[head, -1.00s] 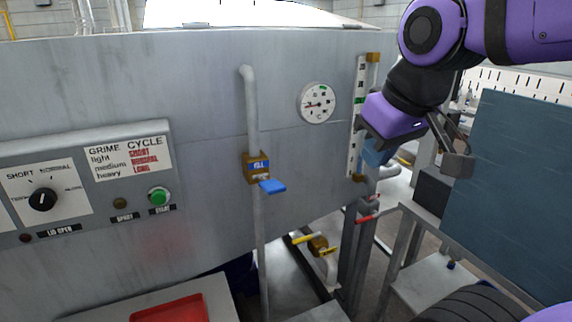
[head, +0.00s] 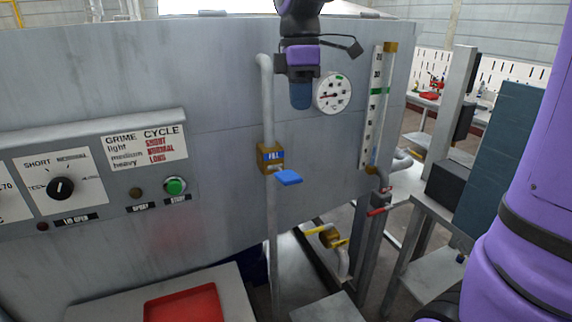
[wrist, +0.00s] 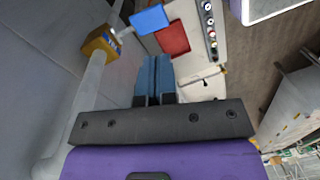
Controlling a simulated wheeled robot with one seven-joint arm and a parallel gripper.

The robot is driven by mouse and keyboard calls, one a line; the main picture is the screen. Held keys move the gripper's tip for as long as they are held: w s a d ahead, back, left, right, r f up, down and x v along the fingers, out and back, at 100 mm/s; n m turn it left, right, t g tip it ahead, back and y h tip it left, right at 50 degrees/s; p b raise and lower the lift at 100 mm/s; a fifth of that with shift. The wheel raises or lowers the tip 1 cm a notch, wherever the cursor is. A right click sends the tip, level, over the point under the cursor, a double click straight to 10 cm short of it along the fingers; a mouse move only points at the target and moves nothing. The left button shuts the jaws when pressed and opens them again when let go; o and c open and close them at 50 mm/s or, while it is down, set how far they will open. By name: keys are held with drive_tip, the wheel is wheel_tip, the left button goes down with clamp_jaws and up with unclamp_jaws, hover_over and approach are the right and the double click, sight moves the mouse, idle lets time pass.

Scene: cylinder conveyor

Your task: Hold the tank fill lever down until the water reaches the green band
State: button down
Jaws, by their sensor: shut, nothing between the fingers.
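The blue fill lever (head: 288,178) sticks out from a brass valve (head: 270,158) labelled FILL, on a vertical pipe on the tank front. In the wrist view the lever (wrist: 149,19) and valve (wrist: 101,43) lie beyond the fingertips, to the upper left. My gripper (head: 301,106) points down above the lever, apart from it. Its blue fingers (wrist: 154,62) are shut together with nothing between them.
A round dial (head: 332,94) sits right of my gripper. A control panel (head: 95,175) with a knob and green button (head: 175,186) is at left. A red tray (head: 185,306) lies below. Yellow-handled (head: 328,236) and red-handled (head: 380,210) valves are at lower right.

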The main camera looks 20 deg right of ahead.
sight(290, 175)
drive_tip(key=w+n, duration=0.1)
drive_tip(key=w+a+f+n, duration=0.1)
drive_tip(key=w, duration=0.1)
drive_tip(key=w+n+g, duration=0.1)
drive_tip(key=shift+w+a+f, duration=0.15)
drive_tip(key=shift+a, duration=0.25)
drive_tip(key=shift+f, duration=0.1)
drive_tip(key=s+f, duration=0.1)
drive_tip(key=f, duration=0.3)
drive_tip(key=s+f, duration=0.1)
drive_tip(key=f, duration=0.4)
drive_tip(key=s+f, duration=0.1)
drive_tip(key=f, duration=0.3)
drive_tip(key=shift+f, duration=0.25)
